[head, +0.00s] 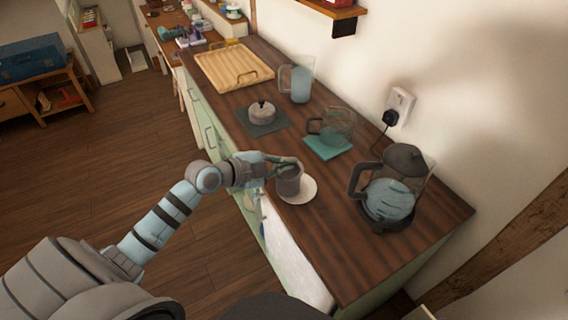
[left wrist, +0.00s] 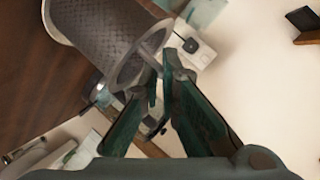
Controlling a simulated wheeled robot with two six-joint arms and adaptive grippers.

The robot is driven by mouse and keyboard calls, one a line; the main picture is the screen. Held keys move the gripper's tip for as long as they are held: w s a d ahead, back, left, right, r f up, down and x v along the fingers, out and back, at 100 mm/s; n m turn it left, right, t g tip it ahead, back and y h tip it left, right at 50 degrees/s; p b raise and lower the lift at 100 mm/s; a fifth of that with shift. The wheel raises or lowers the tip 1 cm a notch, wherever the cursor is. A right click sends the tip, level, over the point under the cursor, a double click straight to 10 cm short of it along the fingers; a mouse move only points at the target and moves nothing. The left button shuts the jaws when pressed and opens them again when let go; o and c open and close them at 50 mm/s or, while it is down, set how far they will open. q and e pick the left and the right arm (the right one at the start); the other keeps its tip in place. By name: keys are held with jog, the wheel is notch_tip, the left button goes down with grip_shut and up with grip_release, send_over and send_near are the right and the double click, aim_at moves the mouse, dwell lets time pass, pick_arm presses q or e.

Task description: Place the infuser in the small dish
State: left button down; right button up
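The infuser (head: 289,180) is a dark grey mesh cylinder. In the head view it is over the left part of the small white dish (head: 304,194), near the counter's front edge. I cannot tell whether its base touches the dish. My left gripper (head: 273,162) reaches in from the left at the infuser's upper rim. In the left wrist view, the infuser (left wrist: 105,32) shows its mesh wall and rim, and the green fingertips of my left gripper (left wrist: 165,65) are close together on the rim. The dish is not seen there. My right gripper is not in view.
On the wooden counter (head: 345,235), a glass mug (head: 336,126) stands on a teal coaster (head: 327,149). A kettle (head: 393,190) is at the right. A grey lid (head: 262,112) lies on a dark mat, with a glass pitcher (head: 300,80) and wooden tray (head: 232,68) behind.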

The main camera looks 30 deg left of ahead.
pick_arm(q)
jog(key=shift+f+b, duration=0.55)
jog(key=shift+b, duration=0.1)
jog(key=c, duration=1.8)
grip_release()
jog(key=shift+r, duration=0.1)
jog(key=shift+r, duration=0.1)
jog(key=r+p+v, duration=0.1)
jog(key=p+v, duration=0.5)
jog(key=v, duration=0.6)
